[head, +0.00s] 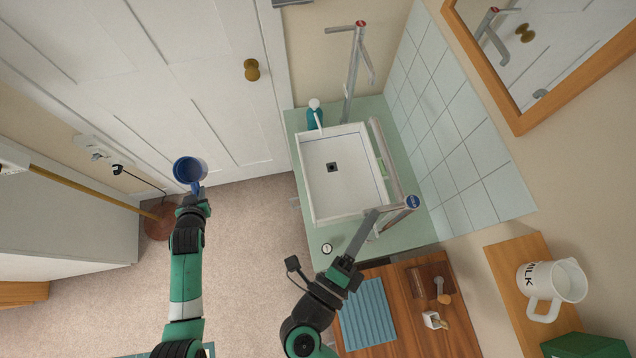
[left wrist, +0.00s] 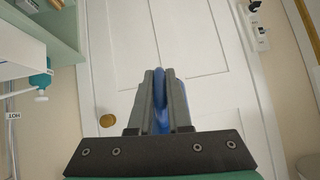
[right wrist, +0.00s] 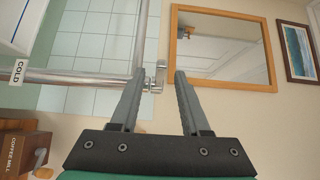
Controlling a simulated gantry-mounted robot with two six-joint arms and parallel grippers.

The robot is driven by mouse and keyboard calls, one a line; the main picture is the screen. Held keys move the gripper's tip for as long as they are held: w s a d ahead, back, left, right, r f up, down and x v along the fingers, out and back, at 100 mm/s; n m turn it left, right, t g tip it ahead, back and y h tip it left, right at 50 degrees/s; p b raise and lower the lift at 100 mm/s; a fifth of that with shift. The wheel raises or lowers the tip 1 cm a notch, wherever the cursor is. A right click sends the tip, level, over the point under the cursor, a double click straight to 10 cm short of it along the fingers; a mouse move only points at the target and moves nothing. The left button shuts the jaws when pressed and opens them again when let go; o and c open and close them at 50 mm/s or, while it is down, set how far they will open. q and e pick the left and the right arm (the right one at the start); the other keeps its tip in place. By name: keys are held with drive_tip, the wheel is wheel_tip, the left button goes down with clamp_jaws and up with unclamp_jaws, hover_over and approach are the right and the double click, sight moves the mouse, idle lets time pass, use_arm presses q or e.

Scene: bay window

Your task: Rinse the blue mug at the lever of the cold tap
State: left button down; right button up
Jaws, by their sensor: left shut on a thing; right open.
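The blue mug (head: 188,168) is held in the air left of the sink, over the floor in front of the white door. My left gripper (head: 196,194) is shut on its handle; blue shows between the fingers in the left wrist view (left wrist: 160,100). The cold tap (head: 412,202) has a blue cap and stands at the near end of the white sink (head: 312,192). My right gripper (head: 374,216) is open beside it. In the right wrist view, the chrome lever end (right wrist: 160,75) shows between the fingertips; I cannot tell if they touch it.
The hot tap (head: 361,24), with a red cap, and a teal soap bottle (head: 315,119) are at the sink's far end. A wooden surface with a blue cloth (head: 368,314) lies below my right gripper. A mirror (head: 520,125) hangs at right. The floor between the arms is clear.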

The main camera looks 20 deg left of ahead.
drive_tip(key=v, duration=0.5)
drive_tip(key=shift+s, duration=0.2)
drive_tip(key=shift+r, duration=0.1)
use_arm(q)
drive_tip(key=s+p, duration=0.4)
drive_tip(key=s, duration=0.4)
use_arm(e)
drive_tip(key=shift+r, duration=2)
use_arm(q)
drive_tip(key=shift+a, duration=0.1)
